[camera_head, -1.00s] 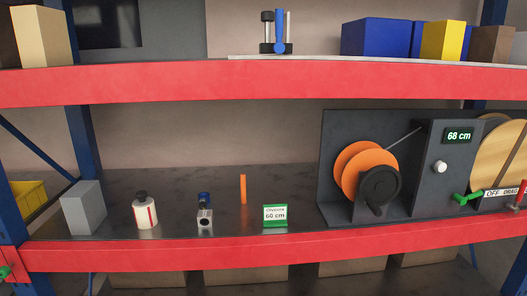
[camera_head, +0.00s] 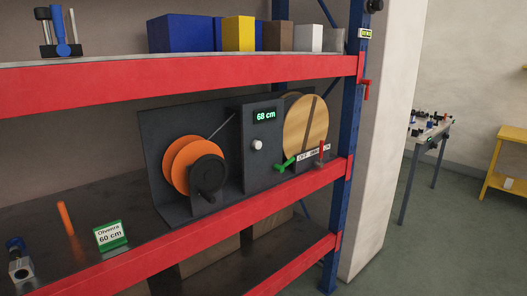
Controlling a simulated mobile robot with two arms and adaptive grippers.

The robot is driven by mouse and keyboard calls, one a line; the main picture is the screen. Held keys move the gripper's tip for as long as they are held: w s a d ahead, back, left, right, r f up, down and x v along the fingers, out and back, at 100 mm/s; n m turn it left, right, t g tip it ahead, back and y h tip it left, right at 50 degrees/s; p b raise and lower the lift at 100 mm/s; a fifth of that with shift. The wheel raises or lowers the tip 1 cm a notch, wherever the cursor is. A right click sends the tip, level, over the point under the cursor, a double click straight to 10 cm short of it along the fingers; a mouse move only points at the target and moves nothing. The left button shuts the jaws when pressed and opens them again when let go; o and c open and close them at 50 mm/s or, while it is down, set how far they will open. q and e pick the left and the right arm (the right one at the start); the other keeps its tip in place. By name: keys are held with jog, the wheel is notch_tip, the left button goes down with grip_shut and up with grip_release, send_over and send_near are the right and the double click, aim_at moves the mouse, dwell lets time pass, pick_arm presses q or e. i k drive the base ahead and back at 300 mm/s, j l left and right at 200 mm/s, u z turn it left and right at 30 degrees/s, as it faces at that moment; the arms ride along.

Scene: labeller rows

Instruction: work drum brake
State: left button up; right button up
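The machine with the drum stands on the middle shelf, in a dark housing (camera_head: 262,168). At its right end is a round wooden drum (camera_head: 296,122) with a dark band across its face. Below the drum is a white label strip (camera_head: 306,156), partly covered, on which "OFF" can be read. A red-handled lever (camera_head: 322,150) stands upright at the strip's right part. A green handle (camera_head: 285,164) sticks out to the left of the strip. Neither of my grippers is in view.
An orange reel (camera_head: 185,164) with a black wheel stands at the machine's left. A green-framed card (camera_head: 110,235) reads 60 cm. A blue post (camera_head: 346,150) and white pillar (camera_head: 390,130) bound the shelf. Open floor (camera_head: 455,215) and a table (camera_head: 425,135) lie to the right.

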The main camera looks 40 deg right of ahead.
aim_at(318, 164)
jog(key=z, duration=1.6)
jog(key=i+l, duration=0.25)
jog(key=i+l+u, duration=0.15)
jog(key=l, duration=0.3)
jog(key=i+l, duration=0.35)
jog(key=i+l+u, duration=0.15)
jog(key=l, duration=0.3)
jog(key=i, duration=0.1)
